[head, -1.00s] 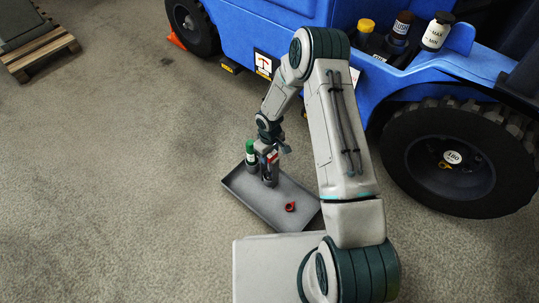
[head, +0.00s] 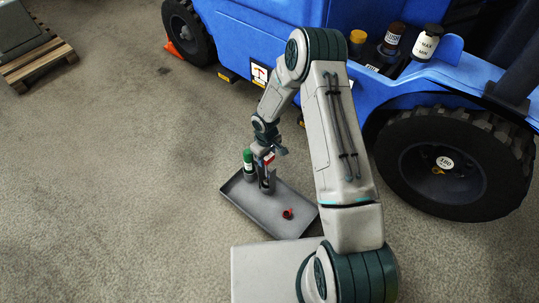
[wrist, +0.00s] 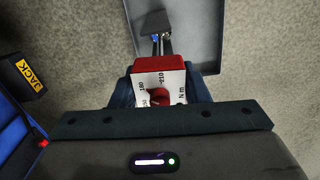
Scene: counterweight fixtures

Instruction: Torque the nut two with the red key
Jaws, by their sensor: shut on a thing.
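The red key (wrist: 159,64), with a red top and a white scale marked 180, 210 and N m, is between the fingers of my gripper (wrist: 160,88). In the head view my gripper (head: 268,150) is shut on it above the left part of the grey tray (head: 297,228). Its metal shaft points down to a dark holder (wrist: 157,20) on the tray; I cannot tell whether the tip is clear of it. A yellow nut (head: 438,171) shows on the right wheel (head: 482,180), below a 180 label. I cannot tell which nut is number two.
A green-capped bottle (head: 248,163) stands in the tray left of my gripper, and a small red part (head: 287,213) lies on the tray. The blue vehicle (head: 232,30) spans the back, with several bottles on its ledge. Open floor lies to the left, with a pallet (head: 42,62) beyond.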

